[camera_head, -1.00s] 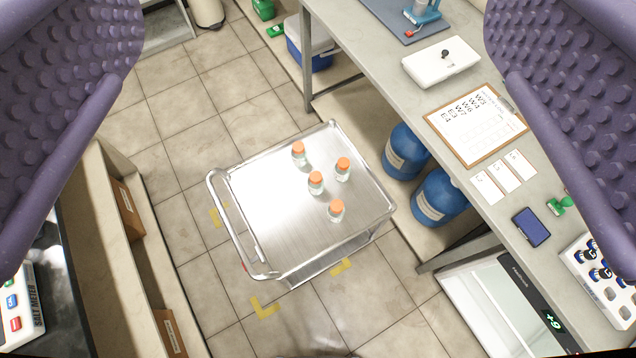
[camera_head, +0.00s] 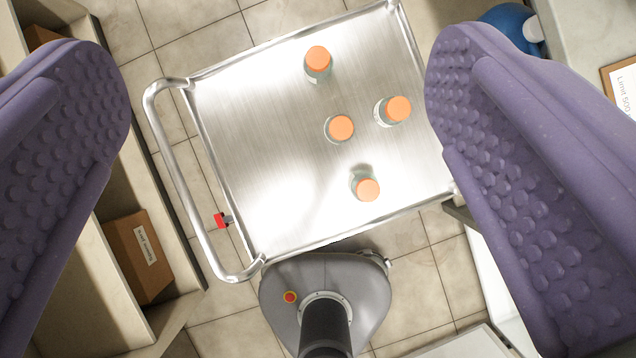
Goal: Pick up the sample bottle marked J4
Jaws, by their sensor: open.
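My gripper (camera_head: 278,150) is open and empty, with its purple studded fingers at the left and right of the picture, high above a metal cart. Several clear bottles with orange caps stand upright on the cart top (camera_head: 260,130). One bottle (camera_head: 318,62) is at the back, one bottle (camera_head: 396,110) is at the right, one bottle (camera_head: 340,128) is in the middle, and one bottle (camera_head: 366,186) is nearest the front. From above I cannot read any mark on them, so I cannot tell which is J4.
The cart's rail handle (camera_head: 175,170) runs along its left side. A shelf with a cardboard box (camera_head: 140,255) stands at the left. A blue container (camera_head: 510,25) and a bench with a clipboard (camera_head: 622,85) are at the upper right. My base (camera_head: 370,290) is at the cart's front edge.

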